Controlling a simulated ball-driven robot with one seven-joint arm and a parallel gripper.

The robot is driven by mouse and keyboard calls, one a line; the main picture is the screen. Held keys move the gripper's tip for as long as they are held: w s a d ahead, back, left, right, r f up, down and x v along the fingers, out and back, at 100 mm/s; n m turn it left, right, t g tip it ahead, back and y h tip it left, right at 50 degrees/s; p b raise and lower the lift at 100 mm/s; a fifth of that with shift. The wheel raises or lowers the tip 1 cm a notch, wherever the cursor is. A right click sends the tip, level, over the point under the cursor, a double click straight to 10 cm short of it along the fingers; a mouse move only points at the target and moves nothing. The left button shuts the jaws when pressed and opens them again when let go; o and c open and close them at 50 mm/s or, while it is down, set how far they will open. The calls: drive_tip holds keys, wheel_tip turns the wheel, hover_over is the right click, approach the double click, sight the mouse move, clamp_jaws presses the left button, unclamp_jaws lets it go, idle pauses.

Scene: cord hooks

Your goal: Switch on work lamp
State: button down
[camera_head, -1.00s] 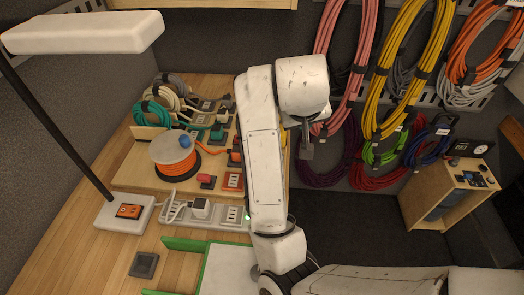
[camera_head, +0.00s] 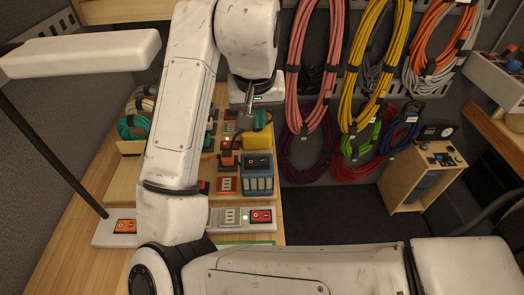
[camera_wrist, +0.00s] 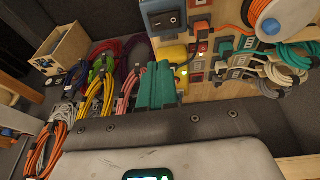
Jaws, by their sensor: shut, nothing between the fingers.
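The work lamp has a long white head (camera_head: 80,55) at the upper left and a dark slanted pole. Its white base (camera_head: 103,237) carries an orange switch (camera_head: 125,226). The lamp head shows no clear glow. A white power strip (camera_head: 213,226) has a red switch (camera_head: 261,216) and a small green light; my arm hides its left part. My gripper (camera_head: 245,120) is shut and empty, pointing down above the back of the bench, well to the right of the lamp base. Its teal fingers (camera_wrist: 158,75) also show in the wrist view.
A blue-grey box (camera_head: 258,178) and a yellow block (camera_head: 257,139) stand below and right of my gripper. A teal coil (camera_head: 133,121) lies at the back left. Hanging cables (camera_head: 310,70) line the back wall. A wooden box (camera_head: 400,183) stands at the right.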

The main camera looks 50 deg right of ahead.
drive_tip(key=b, duration=0.9)
hover_over(263, 158)
drive_tip(key=a, duration=0.1)
drive_tip(key=f, duration=1.1)
drive_tip(key=shift+s+a+f, duration=0.1)
drive_tip(key=shift+s+f, duration=0.1)
drive_tip(key=shift+s+f+b, duration=0.15)
drive_tip(key=shift+f+b, duration=0.85)
drive_tip(key=shift+f, duration=0.1)
